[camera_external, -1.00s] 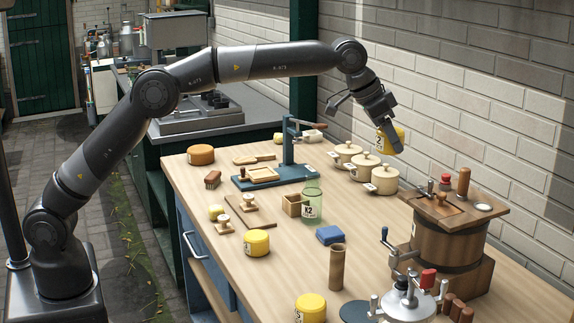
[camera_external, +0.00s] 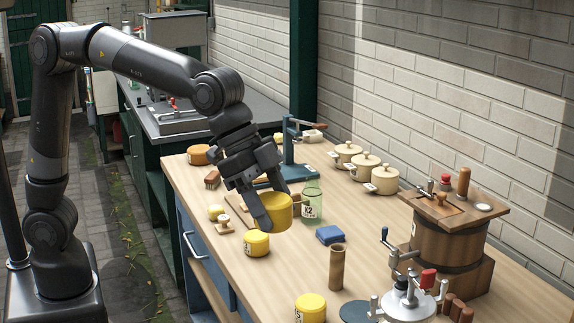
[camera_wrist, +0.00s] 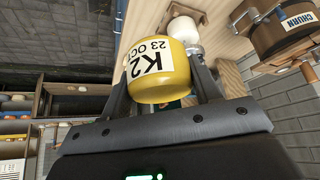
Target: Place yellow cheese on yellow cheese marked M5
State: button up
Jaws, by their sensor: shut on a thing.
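My gripper (camera_external: 268,212) is shut on a yellow cheese (camera_external: 279,211). The wrist view shows this cheese (camera_wrist: 165,88) between the two fingers, with a white label reading K2. In the external view it hangs above the table, up and to the right of a yellow cheese (camera_external: 258,243) standing on the tabletop. The two look apart. Another yellow cheese (camera_external: 310,308) stands at the table's front edge. Both standing cheeses have white labels too small to read surely, so I cannot tell which is M5.
A green glass jar (camera_external: 313,203) stands just right of the held cheese. A blue block (camera_external: 329,235) and a brown cylinder (camera_external: 337,267) stand farther right. Small stamps (camera_external: 223,224) sit left of the cheese. A wooden churn (camera_external: 447,245) stands at the right.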

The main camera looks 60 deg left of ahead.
notch_tip(320, 180, down, 11)
send_over(321, 304)
jog(key=s+a, duration=0.1)
jog(key=a, duration=0.1)
jog(key=f, duration=0.7)
jog(key=shift+s+d+f, duration=0.1)
jog(key=shift+s+d, duration=0.05)
jog(key=shift+s, duration=0.05)
jog(key=shift+f, duration=2)
jog(key=o, duration=1.1)
jog(key=shift+f, duration=0.15)
